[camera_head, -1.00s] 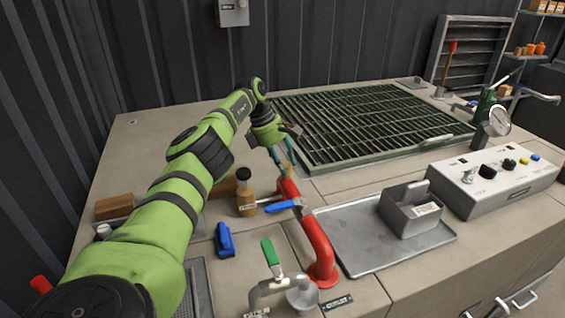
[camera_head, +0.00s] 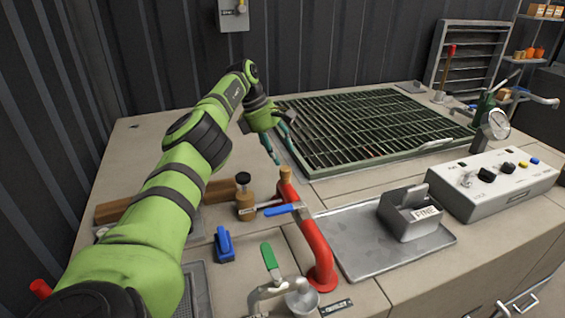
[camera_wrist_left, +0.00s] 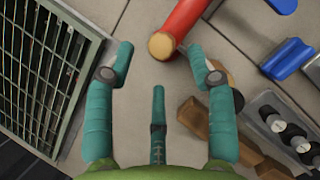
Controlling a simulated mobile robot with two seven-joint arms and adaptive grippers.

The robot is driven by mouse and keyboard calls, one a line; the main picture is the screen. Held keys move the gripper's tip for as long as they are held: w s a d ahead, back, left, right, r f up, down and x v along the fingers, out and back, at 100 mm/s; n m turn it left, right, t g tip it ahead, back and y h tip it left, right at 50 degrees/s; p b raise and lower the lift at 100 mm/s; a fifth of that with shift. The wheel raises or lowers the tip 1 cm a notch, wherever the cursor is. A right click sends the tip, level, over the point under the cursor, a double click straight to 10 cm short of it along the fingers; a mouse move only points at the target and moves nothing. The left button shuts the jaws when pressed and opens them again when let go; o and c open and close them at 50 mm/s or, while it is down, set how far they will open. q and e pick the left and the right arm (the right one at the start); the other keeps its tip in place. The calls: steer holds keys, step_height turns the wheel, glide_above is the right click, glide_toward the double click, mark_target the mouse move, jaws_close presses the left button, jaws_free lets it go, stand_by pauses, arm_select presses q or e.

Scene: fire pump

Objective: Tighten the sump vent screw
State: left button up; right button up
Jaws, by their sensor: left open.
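No part is legibly marked as the sump vent screw. A red pipe (camera_head: 318,243) has a round brass-coloured cap (camera_head: 285,174) on its upper end. Left of it, a brass-coloured fitting (camera_head: 245,207) carries a black knob (camera_head: 243,179). My left gripper (camera_head: 284,157) is open and empty, just above and behind the cap. In the left wrist view the cap (camera_wrist_left: 162,46) shows just beyond the open fingers (camera_wrist_left: 157,62), apart from the left one; contact with the right fingertip cannot be told. My right gripper is not in view.
A blue lever (camera_head: 283,210) sits beside the red pipe, and a green-handled valve (camera_head: 270,262) stands in front. A dark grate (camera_head: 375,125) lies behind. A grey tray (camera_head: 360,250) and a control box (camera_head: 495,183) are to the right. Wooden blocks (camera_head: 112,212) are left.

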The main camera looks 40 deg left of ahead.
arm_select(q)
steer(key=shift+v, duration=0.9)
